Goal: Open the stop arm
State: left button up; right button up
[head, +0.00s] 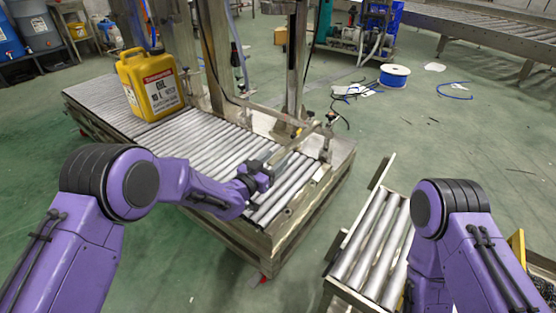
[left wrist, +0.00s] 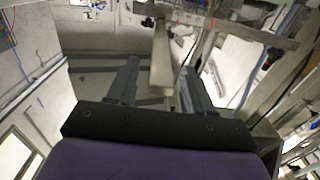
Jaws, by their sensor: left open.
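The stop arm looks like a slim pale metal bar (head: 291,147) near the right end of the roller conveyor (head: 205,133). It runs from the frame on the right down toward my left gripper (head: 265,167). In the left wrist view the bar (left wrist: 162,58) points in between the two grey fingers of my left gripper (left wrist: 160,75). The fingers are apart, with a gap showing on each side of the bar. I cannot tell whether either finger touches it. My right arm shows at the lower right of the head view, but its gripper is out of the picture.
A yellow oil jug (head: 151,84) stands on the rollers at the left. Metal posts (head: 296,60) rise behind the conveyor. A second, short roller section (head: 375,235) lies at the lower right, with green floor between. A blue cable spool (head: 395,75) is at the back.

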pick_arm(q)
jog(key=shift+x, duration=1.4)
grip_shut()
